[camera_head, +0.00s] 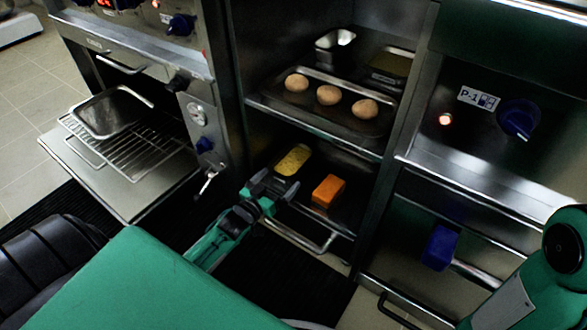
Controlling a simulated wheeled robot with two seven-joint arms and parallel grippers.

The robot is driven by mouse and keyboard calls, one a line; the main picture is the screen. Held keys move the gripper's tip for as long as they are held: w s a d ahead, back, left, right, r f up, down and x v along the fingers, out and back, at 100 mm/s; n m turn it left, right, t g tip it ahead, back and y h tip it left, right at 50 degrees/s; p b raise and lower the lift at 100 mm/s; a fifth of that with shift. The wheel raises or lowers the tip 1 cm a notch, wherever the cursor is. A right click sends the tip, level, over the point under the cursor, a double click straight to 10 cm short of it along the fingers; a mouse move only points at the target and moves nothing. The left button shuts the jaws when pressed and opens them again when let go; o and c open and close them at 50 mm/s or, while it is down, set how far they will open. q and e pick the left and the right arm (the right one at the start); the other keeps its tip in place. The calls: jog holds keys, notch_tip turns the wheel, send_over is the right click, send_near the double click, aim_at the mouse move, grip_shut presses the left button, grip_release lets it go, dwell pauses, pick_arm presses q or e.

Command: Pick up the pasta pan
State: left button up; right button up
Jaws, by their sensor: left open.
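No pan with clearly visible pasta can be made out. An empty-looking metal pan (112,112) sits on the wire rack over the open oven door at the left. A small metal pan (336,40) and a pan with dull yellowish contents (391,64) stand at the back of the upper shelf. My left gripper (273,184) is open and empty, in front of the lower shelf, just left of and below the yellow item (293,160).
A tray (350,122) with three round buns is on the upper shelf. An orange block (328,191) lies on the lower shelf, above a handle bar (300,238). The open oven door (130,190) juts out left. A blue block (440,247) is at the right cabinet.

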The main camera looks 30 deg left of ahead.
aim_at(288, 170)
pick_arm(q)
jog(key=w+b, duration=0.1)
jog(key=w, duration=0.1)
jog(key=w+b, duration=0.2)
jog(key=w, duration=0.1)
jog(key=shift+w+d+f, duration=0.1)
jog(key=shift+w+d, duration=0.05)
jog(key=shift+d, duration=0.05)
jog(key=shift+w, duration=0.3)
